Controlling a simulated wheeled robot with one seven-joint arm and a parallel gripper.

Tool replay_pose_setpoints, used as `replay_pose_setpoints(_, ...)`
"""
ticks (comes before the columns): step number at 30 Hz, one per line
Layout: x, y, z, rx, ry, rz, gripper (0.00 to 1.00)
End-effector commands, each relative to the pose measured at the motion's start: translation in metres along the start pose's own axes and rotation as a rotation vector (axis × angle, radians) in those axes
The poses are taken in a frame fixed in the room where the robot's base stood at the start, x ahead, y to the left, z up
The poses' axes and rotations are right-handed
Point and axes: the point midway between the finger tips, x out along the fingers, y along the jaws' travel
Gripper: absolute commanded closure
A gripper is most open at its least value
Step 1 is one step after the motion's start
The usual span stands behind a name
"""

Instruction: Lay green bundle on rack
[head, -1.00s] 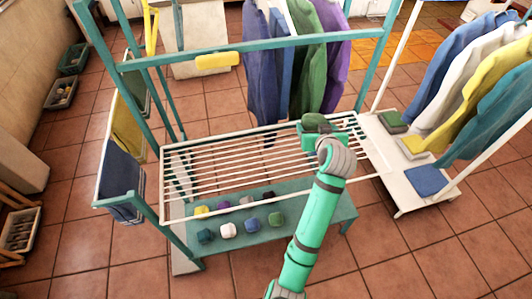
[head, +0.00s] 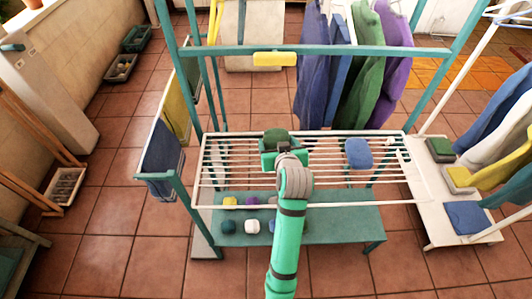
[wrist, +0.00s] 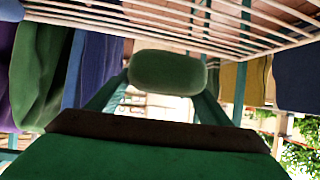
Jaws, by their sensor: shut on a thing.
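A rounded green bundle (head: 275,139) is held in my gripper (head: 276,156) over the left-middle part of the white barred rack (head: 325,185). In the wrist view the bundle (wrist: 168,73) sits between the two fingers, and the rack bars (wrist: 215,25) run along the top of the picture. My gripper is shut on the bundle. I cannot tell whether the bundle touches the bars. My arm hides part of the rack's front.
A blue bundle (head: 358,153) lies on the rack to the right. Hanging clothes (head: 360,80) are behind. A shelf (head: 335,225) with small coloured balls is below. A white bench (head: 440,205) with folded cloths stands right.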

Motion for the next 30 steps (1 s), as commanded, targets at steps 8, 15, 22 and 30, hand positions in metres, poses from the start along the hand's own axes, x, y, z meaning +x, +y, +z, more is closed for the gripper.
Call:
replay_pose_setpoints(8, 0.042, -0.031, 0.025, 0.001, -0.001, -0.001, 0.52)
replay_pose_setpoints(15, 0.056, -0.041, 0.033, 0.000, 0.001, 0.000, 0.52)
replay_pose_setpoints(22, 0.073, -0.045, 0.058, 0.001, -0.002, 0.000, 0.52)
replay_pose_setpoints(30, 0.076, -0.045, 0.064, 0.001, 0.002, 0.001, 0.52)
